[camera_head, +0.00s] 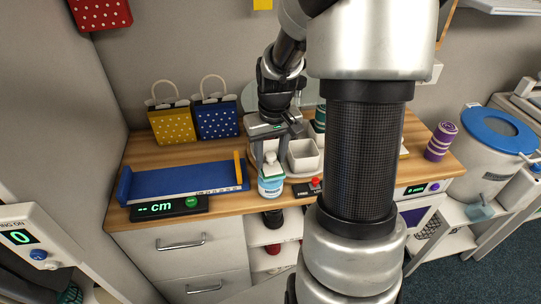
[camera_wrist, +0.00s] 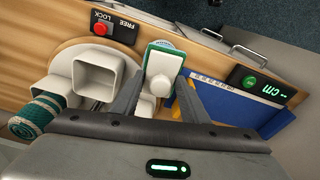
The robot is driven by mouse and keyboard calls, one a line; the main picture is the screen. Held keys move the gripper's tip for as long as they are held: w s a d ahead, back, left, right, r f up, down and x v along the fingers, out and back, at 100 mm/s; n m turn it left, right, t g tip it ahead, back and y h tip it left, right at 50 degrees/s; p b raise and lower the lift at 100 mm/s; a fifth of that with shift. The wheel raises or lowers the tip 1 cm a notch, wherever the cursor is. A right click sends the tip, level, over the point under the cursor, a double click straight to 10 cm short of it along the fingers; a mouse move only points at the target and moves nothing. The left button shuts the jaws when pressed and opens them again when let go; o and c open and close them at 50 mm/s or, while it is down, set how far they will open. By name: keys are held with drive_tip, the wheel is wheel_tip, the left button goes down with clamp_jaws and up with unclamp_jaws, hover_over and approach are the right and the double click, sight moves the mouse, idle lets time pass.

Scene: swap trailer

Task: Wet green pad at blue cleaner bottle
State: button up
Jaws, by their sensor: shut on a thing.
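In the head view, the blue cleaner bottle (camera_head: 271,187) stands upright near the front edge of the wooden counter. My gripper (camera_head: 271,160) points down over it, its fingers on either side of a small white and green pad. In the wrist view, the pad's white grip (camera_wrist: 164,68) sits between my fingertips (camera_wrist: 165,80), with a green edge (camera_wrist: 150,50) around it. My gripper is shut on the pad. The pad is right at the bottle's top; I cannot tell whether they touch. In the wrist view the pad hides most of the bottle.
A white square cup (camera_head: 304,155) stands close right of my gripper, near the red button (camera_head: 316,181). A blue measuring tray (camera_head: 185,181) with a yellow end piece and a cm display (camera_head: 168,208) lie left. Gift bags (camera_head: 216,117) stand behind. A purple striped roll (camera_head: 440,141) stands far right.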

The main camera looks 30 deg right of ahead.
drive_tip(key=shift+r+p, duration=2.25)
drive_tip(key=shift+r, duration=1)
